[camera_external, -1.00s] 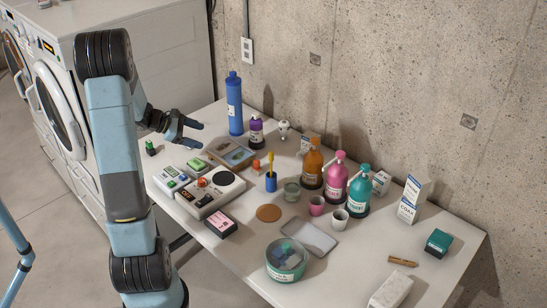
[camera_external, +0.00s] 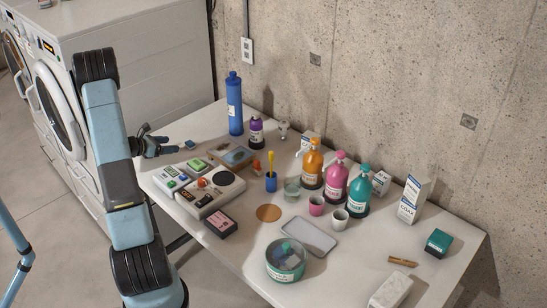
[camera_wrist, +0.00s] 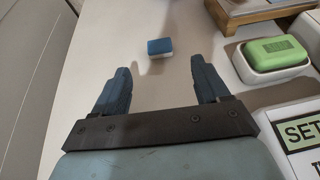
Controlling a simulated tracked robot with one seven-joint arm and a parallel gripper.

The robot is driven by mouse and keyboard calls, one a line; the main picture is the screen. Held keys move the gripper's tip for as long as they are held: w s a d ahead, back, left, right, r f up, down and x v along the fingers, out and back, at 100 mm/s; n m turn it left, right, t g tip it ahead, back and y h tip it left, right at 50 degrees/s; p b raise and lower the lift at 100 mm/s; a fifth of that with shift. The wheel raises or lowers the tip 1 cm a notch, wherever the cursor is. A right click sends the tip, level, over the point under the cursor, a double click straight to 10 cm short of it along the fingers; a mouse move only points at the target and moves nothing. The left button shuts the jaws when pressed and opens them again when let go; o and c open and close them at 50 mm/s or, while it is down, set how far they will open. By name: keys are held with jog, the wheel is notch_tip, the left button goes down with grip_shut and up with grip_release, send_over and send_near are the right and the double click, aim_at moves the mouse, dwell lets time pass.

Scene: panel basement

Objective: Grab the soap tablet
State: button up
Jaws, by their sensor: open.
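The soap tablet, a small block with a blue top and a white lower part, lies on the table ahead of my fingers in the wrist view (camera_wrist: 160,47). It shows as a small blue block in the external view (camera_external: 189,144). My gripper (camera_wrist: 158,82) is open and empty, its two dark blue fingers apart. The tablet lies beyond the fingertips, roughly in line with the gap between them and apart from both. In the external view my gripper (camera_external: 165,147) is low near the table's left back edge, left of the tablet.
A green soap bar (camera_wrist: 277,51) in a white dish stands right of my right finger. A wooden tray (camera_wrist: 265,12) lies farther back. A boxy device with a round dark top (camera_external: 210,190) and a blue bottle (camera_external: 234,104) are nearby. Table left of the tablet is bare.

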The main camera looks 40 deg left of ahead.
aim_at(184, 142)
jog(key=x, duration=0.8)
jog(key=shift+w+f, duration=0.3)
jog(key=c, duration=1.1)
jog(key=shift+r, duration=0.15)
